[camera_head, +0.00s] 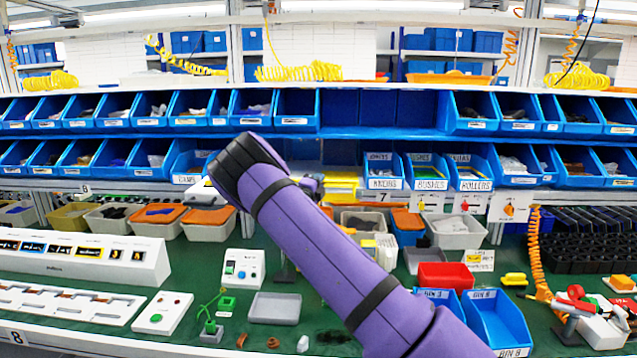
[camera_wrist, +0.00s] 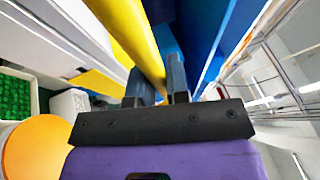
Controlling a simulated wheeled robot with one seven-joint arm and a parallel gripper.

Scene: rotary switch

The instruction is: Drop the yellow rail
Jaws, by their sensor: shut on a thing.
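In the wrist view, my gripper (camera_wrist: 158,82) is shut on the yellow rail (camera_wrist: 132,28). The rail is a long, smooth yellow bar. It runs from the top edge of that view down between the two dark fingers. Blue surfaces, apparently of a bin, lie just beyond and to the right of the rail. I cannot tell whether the rail touches them. In the head view, my purple arm reaches to the lower bin row, and its wrist hides most of the gripper and the rail.
Blue bins labelled knobs (camera_head: 382,172), bushes (camera_head: 427,172) and rollers (camera_head: 469,173) stand right of my wrist. A shelf of blue bins (camera_head: 295,108) runs above. The green bench below holds a grey tray (camera_head: 275,308), a red bin (camera_head: 446,276) and switch boxes (camera_head: 244,268).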

